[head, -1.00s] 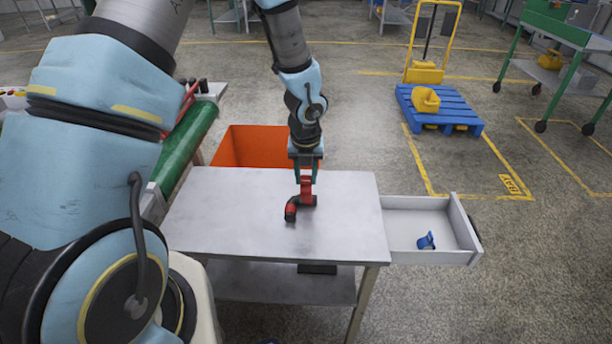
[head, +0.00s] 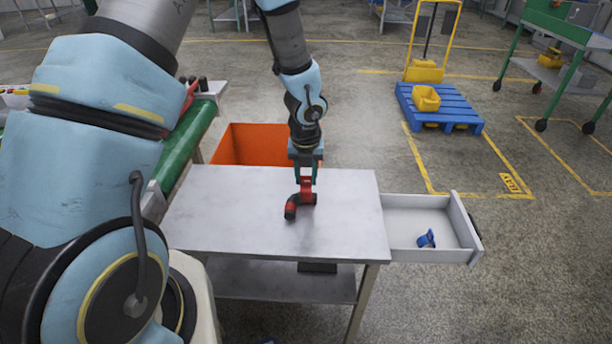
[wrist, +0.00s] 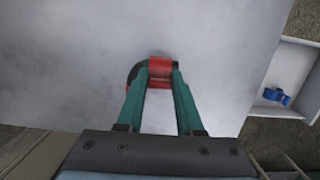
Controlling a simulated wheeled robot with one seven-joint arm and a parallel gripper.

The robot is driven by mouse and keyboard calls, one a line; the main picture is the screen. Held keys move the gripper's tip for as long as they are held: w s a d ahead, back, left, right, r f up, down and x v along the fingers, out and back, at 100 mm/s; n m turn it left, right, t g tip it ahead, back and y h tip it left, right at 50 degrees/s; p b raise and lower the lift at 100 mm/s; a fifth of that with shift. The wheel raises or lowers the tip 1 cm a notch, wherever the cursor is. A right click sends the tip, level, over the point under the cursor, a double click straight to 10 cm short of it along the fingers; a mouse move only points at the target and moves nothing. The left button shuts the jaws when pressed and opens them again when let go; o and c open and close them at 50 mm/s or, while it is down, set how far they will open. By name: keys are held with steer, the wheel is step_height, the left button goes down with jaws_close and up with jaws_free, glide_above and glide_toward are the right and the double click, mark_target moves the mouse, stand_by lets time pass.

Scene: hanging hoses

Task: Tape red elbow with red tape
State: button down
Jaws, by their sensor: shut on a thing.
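The red elbow (head: 292,209), a bent pipe piece with dark ends, lies on the metal table near its middle. My gripper (head: 306,179) points down over its right end and is shut on a red piece, which I take to be the red tape (head: 306,187). The red tape meets the elbow there, and I cannot tell how far it wraps around it. In the wrist view, red shows between the fingertips (wrist: 160,72), with a dark end of the elbow (wrist: 132,74) just to their left. The fingers hide part of both pieces.
An open drawer (head: 400,250) on the table's right holds a blue tape-like piece (head: 426,238). An orange bin (head: 252,140) stands behind the table (head: 240,215). The tabletop around the elbow is clear.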

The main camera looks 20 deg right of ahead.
mark_target(305, 185)
steer(key=shift+f+b, duration=0.4)
steer(key=shift+f, duration=0.3)
steer(key=shift+f+b, duration=0.75)
steer(key=shift+f, duration=0.3)
stand_by(0.7)
steer(key=shift+c, duration=2.4)
jaws_free()
steer(key=shift+s+a+f, duration=0.1)
steer(key=shift+a, duration=0.1)
step_height(305, 185, up, 11)
steer(key=s+p, duration=0.1)
steer(key=shift+s, duration=0.2)
steer(key=a+r+m, duration=0.3)
steer(key=a+m, duration=0.7)
steer(key=s+a+r+m, duration=0.1)
steer(key=a+r+m, duration=0.2)
steer(key=a+m, duration=0.7)
steer(key=s+a+r+m, duration=0.1)
steer(key=a+r+m, duration=0.2)
steer(key=a+m, duration=0.7)
steer(key=shift+s+r+m+y, duration=0.25)
steer(key=shift+r+m+y, duration=0.05)
steer(key=shift+m, duration=0.8)
